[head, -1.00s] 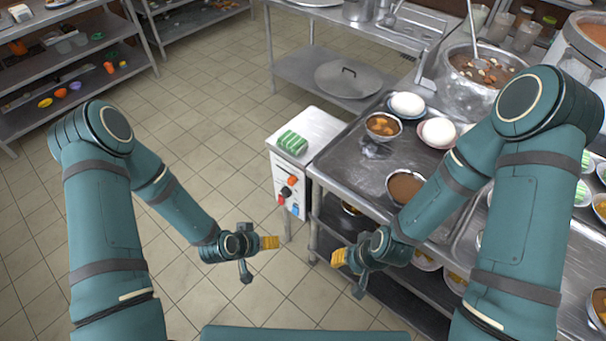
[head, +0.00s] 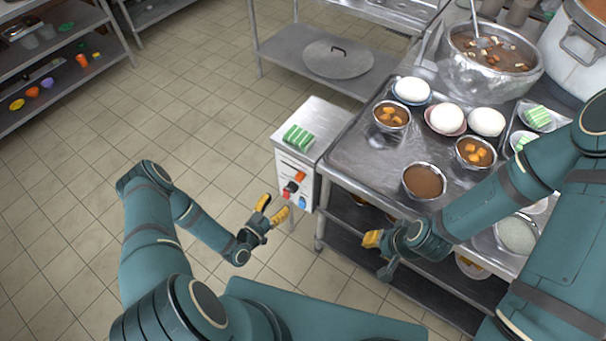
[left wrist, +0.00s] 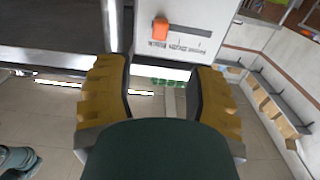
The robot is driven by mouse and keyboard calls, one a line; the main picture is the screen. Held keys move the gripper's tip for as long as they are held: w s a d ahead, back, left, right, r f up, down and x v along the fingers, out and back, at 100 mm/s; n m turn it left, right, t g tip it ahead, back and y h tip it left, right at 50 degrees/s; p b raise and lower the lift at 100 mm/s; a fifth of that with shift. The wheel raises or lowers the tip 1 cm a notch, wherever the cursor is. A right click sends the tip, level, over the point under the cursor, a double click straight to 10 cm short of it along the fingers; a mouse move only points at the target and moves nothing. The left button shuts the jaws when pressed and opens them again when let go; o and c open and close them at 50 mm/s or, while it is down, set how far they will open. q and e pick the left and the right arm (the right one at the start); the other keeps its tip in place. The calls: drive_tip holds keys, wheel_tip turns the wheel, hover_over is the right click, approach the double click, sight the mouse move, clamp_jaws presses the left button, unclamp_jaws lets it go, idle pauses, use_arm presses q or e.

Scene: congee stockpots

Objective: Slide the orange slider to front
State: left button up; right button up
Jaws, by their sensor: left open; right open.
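The orange slider (head: 300,176) sits on the front panel of a white-and-steel control box (head: 283,160), toward the panel's right side in the head view. In the left wrist view the orange slider (left wrist: 160,28) is at the left end of a grey slot with tick marks and lettering under it. My left gripper (head: 272,210) is open and empty, in front of and below the panel, apart from the slider. Its two yellow fingers frame the lower edge of the white panel in the left wrist view (left wrist: 159,72). My right gripper (head: 372,239) is beside the steel table, apart from the box.
A black-and-red knob (head: 291,188) and a blue control (head: 302,202) are below the slider. A green-striped block (head: 298,137) lies on the box top. The steel table (head: 350,155) with bowls stands right of the box. Tiled floor (head: 190,120) is open to the left.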

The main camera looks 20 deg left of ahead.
sight(297, 179)
use_arm(q)
drive_tip(key=x, duration=1.3)
drive_tip(key=shift+o, duration=0.2)
clamp_jaws()
drive_tip(key=shift+b, duration=0.3)
